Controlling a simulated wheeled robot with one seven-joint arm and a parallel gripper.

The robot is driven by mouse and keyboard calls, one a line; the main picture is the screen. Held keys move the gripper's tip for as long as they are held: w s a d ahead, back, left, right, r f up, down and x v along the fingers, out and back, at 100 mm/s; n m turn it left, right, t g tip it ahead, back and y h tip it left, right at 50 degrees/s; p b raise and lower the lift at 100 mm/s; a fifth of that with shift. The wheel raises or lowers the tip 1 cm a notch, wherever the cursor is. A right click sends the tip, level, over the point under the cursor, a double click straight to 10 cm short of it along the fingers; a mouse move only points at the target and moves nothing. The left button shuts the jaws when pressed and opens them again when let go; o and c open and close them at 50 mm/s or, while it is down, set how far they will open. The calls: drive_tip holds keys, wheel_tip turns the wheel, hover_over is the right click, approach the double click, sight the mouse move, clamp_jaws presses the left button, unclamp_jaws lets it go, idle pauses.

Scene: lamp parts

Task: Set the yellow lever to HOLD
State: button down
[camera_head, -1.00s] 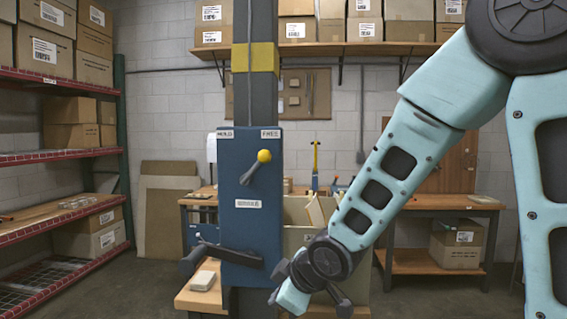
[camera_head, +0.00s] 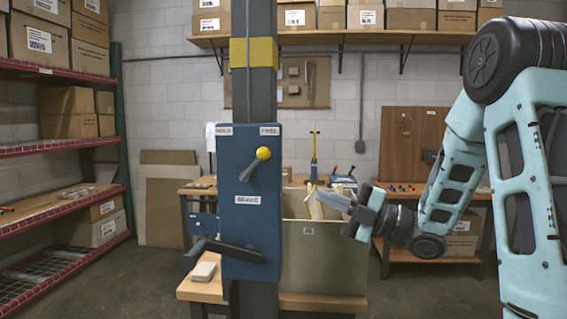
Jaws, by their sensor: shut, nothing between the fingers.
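The yellow-knobbed lever (camera_head: 263,154) is on the front of a blue panel (camera_head: 242,217) mounted on a grey post. Its grey stem slants up and to the right, so the knob points toward the FREE label (camera_head: 269,130) at the panel's top right. The HOLD label (camera_head: 224,130) is at the top left. My gripper (camera_head: 335,195) is shut and empty. It is right of the panel, a little lower than the knob, pointing left, and apart from the lever. My arm reaches in from the right.
A dark crank-like handle (camera_head: 225,249) sticks out left low on the panel. A beige bin (camera_head: 325,258) stands behind, right of the post. A workbench (camera_head: 408,190) is behind my arm. Red-edged shelves (camera_head: 62,145) stand at the left. Space before the panel looks free.

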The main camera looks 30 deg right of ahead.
drive_tip(key=s+r+n+y, duration=0.1)
drive_tip(key=s+d+r+n+y, duration=0.1)
drive_tip(key=s, duration=0.1)
drive_tip(key=shift+s+d+n+y, duration=0.15)
drive_tip(key=shift+n+y, duration=0.15)
drive_tip(key=p, duration=0.8)
approach(270, 157)
drive_tip(key=shift+x, duration=3.45)
drive_tip(key=shift+r+g, duration=0.1)
drive_tip(key=shift+g, duration=0.3)
